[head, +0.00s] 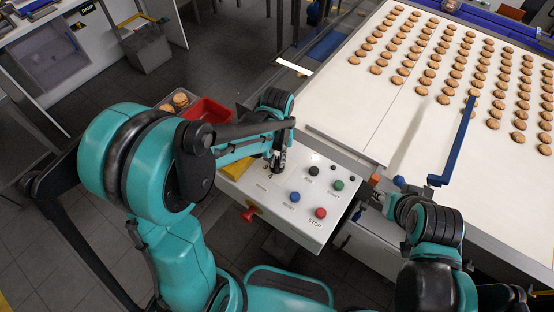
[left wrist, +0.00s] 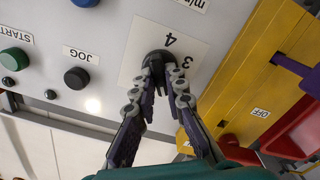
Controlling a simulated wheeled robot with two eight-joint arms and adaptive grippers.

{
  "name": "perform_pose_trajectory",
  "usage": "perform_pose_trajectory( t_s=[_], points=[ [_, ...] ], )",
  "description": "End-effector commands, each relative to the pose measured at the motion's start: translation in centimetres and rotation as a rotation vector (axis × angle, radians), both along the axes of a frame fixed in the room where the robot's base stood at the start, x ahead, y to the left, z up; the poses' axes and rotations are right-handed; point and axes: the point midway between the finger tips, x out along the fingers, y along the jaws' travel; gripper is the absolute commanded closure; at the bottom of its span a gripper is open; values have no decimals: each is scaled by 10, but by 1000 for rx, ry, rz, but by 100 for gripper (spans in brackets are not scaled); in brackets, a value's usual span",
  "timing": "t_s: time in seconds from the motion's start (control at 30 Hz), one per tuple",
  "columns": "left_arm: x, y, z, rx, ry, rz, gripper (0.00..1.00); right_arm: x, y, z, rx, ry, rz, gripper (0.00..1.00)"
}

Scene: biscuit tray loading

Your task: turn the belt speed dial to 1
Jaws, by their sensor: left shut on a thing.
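The belt speed dial (left wrist: 157,57) is a black knob on a white label plate, seen in the left wrist view with the numbers 3 and 4 beside it. Its pointer direction and the other numbers are hidden or unclear. My left gripper (left wrist: 164,76) is shut on the dial, with one finger on each side of it. In the head view my left gripper (head: 278,163) reaches down to the far left part of the control panel (head: 262,196) and covers the dial. My right gripper (head: 376,199) is by the panel's right end; its fingers are too small to read.
Black, green, blue and red buttons, including the stop button (head: 320,212), lie right of the dial. A red emergency knob (head: 249,213) sticks out at the front. A yellow box (head: 236,170) and red bin (head: 207,111) stand left. The belt (head: 420,130) carries many biscuits.

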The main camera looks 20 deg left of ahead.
Motion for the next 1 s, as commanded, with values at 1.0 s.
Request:
perform_pose_trajectory(
  t_s=[1.0],
  points=[
    [-1,0,0,-1,2,-587,100,0,0,-8,0,0,0,60]
  ],
)
